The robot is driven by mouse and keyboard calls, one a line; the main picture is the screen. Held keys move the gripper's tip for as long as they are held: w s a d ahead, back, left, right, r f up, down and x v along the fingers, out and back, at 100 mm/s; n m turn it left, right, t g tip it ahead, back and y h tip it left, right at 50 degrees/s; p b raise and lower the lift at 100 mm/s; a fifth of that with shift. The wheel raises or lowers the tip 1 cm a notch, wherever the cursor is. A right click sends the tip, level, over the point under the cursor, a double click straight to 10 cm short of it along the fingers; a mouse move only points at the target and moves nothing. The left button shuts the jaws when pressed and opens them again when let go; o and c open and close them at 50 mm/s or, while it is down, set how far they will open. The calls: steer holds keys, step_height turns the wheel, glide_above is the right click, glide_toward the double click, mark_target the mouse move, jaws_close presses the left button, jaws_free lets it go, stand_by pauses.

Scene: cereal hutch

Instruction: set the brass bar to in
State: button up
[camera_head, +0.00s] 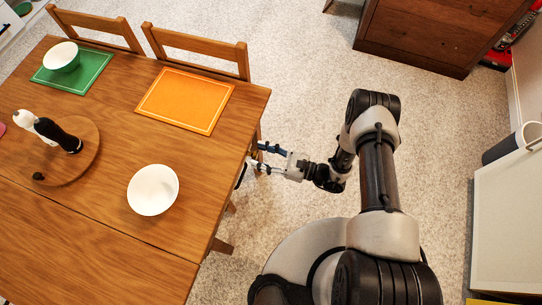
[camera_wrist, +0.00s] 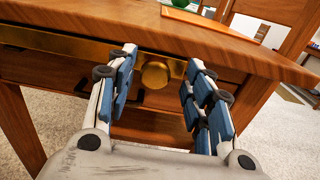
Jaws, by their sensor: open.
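The brass bar (camera_wrist: 60,44) is a long brass-coloured strip under the edge of the wooden table (camera_wrist: 120,22) in the wrist view. A round brass knob (camera_wrist: 155,75) stands out from it. My gripper (camera_wrist: 162,62) is open, with its blue-padded fingers on either side of the knob in that view. I cannot tell whether the fingers touch it. In the head view my gripper (camera_head: 257,158) is at the right edge of the table (camera_head: 200,180), and the tabletop hides the bar. How far the bar stands out cannot be told.
On the table are a white bowl (camera_head: 153,190), an orange mat (camera_head: 186,100), a green mat (camera_head: 92,78) with another bowl (camera_head: 61,57), and a round board (camera_head: 85,160) with two mills. Chairs (camera_head: 200,50) stand behind. Carpet (camera_head: 300,75) is open between table and dresser (camera_head: 430,35).

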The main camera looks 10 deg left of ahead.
steer(key=shift+d, duration=0.1)
steer(key=d, duration=1.1)
steer(key=shift+s+d, duration=0.4)
steer(key=shift+s, duration=0.05)
steer(key=w+d+r+n+g+h, duration=0.15)
steer(key=r+n+g+h, duration=0.35)
steer(key=r, duration=0.7)
steer(key=d+r+n+g+h, duration=0.1)
steer(key=d+r+n+h, duration=0.1)
steer(key=r+n, duration=0.65)
steer(key=s+d+r+n+t+h, duration=0.2)
steer(key=s+d+r+t+h, duration=0.2)
steer(key=r, duration=0.7)
steer(key=s+d+r+n+t+h, duration=0.3)
steer(key=s+d+r+t+h, duration=0.2)
steer(key=r, duration=0.6)
steer(key=s+d+h, duration=0.2)
steer(key=s, duration=0.1)
steer(key=shift+s, duration=0.25)
